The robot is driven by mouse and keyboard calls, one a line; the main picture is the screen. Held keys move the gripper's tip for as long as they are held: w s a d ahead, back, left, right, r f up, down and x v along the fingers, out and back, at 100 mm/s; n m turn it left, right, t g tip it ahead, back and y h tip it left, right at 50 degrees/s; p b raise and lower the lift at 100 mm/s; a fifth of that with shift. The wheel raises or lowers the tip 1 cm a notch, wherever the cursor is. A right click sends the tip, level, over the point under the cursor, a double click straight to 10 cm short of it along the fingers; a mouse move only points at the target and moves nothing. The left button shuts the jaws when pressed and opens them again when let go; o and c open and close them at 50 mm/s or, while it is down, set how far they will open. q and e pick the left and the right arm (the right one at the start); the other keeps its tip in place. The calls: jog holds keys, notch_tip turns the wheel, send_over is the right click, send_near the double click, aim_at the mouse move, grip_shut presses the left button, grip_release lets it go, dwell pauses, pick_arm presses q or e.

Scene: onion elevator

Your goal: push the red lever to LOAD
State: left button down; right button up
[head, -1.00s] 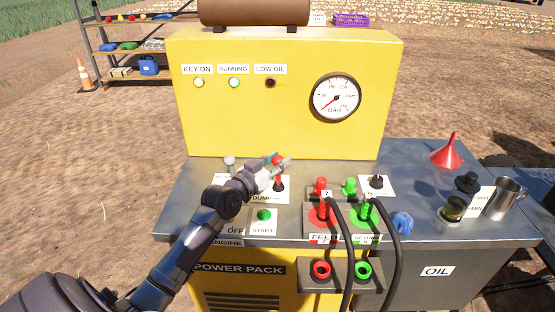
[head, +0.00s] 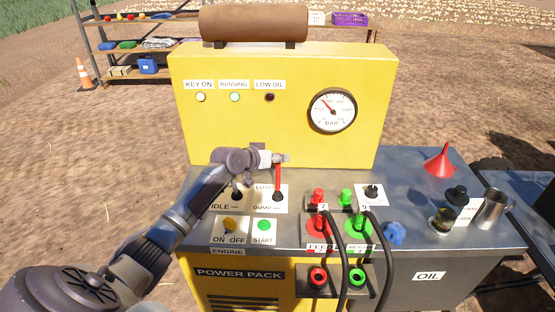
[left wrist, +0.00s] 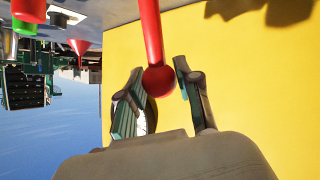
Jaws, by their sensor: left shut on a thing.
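The red lever (head: 278,178) stands on the white LOAD/DUMP plate (head: 264,208) on the grey panel top, its rod roughly upright and leaning to the back. The LOAD label (head: 264,187) is at the plate's far end, DUMP at its near end. My left gripper (head: 282,158) is at the lever's top and hides the knob in the head view. My right gripper is not in view.
The yellow panel (head: 300,135) with a gauge (head: 332,110) rises just behind the lever. An IDLE lever (head: 237,194) stands to its left. Red and green hose couplings (head: 320,215) with black hoses stand to the right, with a red funnel (head: 438,162) beyond.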

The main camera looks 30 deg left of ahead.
pick_arm(q)
jog(key=shift+w+a, duration=0.2)
dwell(0.3)
jog(key=c, duration=1.1)
grip_release()
jog(key=shift+c, duration=0.2)
jog(key=o, duration=0.4)
jog(key=shift+w+f, duration=0.1)
jog(key=shift+c, duration=0.2)
jog(key=v, duration=1.2)
